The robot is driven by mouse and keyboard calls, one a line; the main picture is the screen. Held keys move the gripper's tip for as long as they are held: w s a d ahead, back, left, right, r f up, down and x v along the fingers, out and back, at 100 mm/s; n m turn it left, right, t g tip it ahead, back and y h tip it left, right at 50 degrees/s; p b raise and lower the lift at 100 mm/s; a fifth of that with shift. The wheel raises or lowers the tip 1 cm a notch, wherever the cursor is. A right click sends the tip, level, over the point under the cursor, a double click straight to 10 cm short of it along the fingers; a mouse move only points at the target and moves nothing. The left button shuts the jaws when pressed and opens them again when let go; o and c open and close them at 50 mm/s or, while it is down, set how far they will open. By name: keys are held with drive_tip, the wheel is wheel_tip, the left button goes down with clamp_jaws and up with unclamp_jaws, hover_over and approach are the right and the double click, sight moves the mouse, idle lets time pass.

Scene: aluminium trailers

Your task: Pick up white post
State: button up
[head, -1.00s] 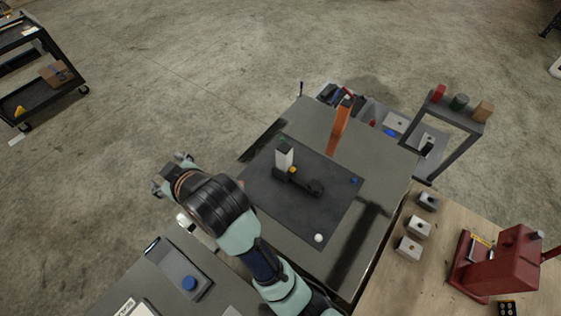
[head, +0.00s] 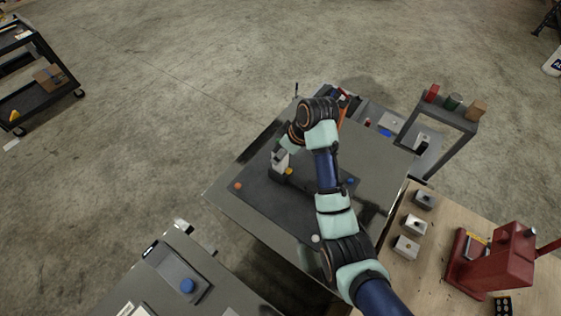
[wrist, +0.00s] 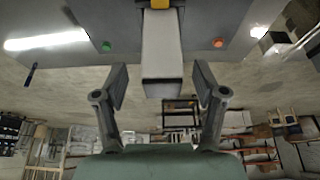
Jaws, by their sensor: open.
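The white post (head: 281,165) stands upright on the dark mat (head: 262,205) in the head view, with a yellow piece (head: 290,171) beside its foot. In the wrist view the white post (wrist: 162,52) comes down from the top middle, with the yellow piece (wrist: 159,4) above it. My gripper (wrist: 161,78) is open, with one finger on each side of the post's near end and a gap on both sides. In the head view my gripper (head: 279,154) is at the post's top and partly hides it.
An orange marker (head: 238,186), a blue marker (head: 351,181) and a white ball (head: 315,238) lie on the mat. A wooden bench with metal blocks (head: 415,223) and a red press (head: 495,260) is lower right.

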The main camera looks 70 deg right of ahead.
drive_tip(key=x, duration=0.4)
drive_tip(key=shift+w+a+p, duration=0.1)
drive_tip(key=shift+w+p, duration=0.15)
drive_tip(key=shift+p, duration=0.1)
clamp_jaws()
